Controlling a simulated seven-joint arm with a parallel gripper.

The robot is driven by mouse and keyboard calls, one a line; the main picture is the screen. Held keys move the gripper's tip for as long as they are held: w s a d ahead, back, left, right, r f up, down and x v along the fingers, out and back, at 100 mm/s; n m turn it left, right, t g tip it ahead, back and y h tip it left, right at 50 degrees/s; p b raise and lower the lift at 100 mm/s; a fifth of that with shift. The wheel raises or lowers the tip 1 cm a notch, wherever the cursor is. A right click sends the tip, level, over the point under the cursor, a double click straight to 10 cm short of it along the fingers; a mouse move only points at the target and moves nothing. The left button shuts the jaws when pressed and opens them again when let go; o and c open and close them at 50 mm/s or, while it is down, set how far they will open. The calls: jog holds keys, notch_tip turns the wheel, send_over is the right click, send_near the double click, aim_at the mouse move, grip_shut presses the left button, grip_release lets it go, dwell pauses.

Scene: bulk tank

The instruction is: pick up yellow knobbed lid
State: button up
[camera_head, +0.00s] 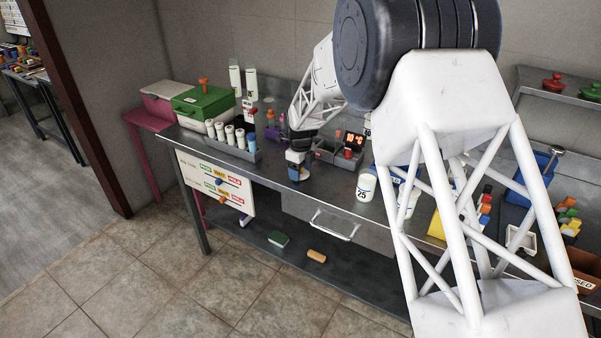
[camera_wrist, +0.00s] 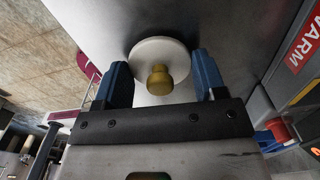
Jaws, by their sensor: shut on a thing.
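The lid (camera_wrist: 143,52) is a pale round disc with a yellow knob (camera_wrist: 160,80) in the middle. In the wrist view it lies between the two blue fingers of my gripper (camera_wrist: 160,82), over the grey metal bench top (camera_wrist: 105,20). My gripper is shut on the lid. In the camera_head view my gripper (camera_head: 299,172) is low at the front edge of the bench, left of the middle. There the lid is too small and too hidden by my gripper to make out. I cannot tell whether it touches the bench.
A unit with a red WARM label (camera_wrist: 305,48) stands close on the right in the wrist view. Left of my gripper are a rack of white bottles (camera_head: 240,140) and a green box (camera_head: 203,103). A white tub marked 25 (camera_head: 365,187) stands to its right.

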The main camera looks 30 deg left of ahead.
jog(key=shift+r, duration=0.2)
jog(key=shift+r, duration=0.6)
notch_tip(320, 180, up, 2)
jog(key=s+d+r, duration=0.1)
jog(key=s+d, duration=0.9)
jog(key=s, duration=0.1)
jog(key=shift+s+d+r, duration=0.2)
jog(key=shift+s+d, duration=0.15)
jog(key=shift+s, duration=0.05)
jog(key=w+d+r, duration=1)
jog(key=w+d, duration=0.2)
jog(key=shift+w+d+r+n, duration=0.2)
jog(key=shift+w+r+n, duration=0.2)
jog(key=shift+f, duration=0.2)
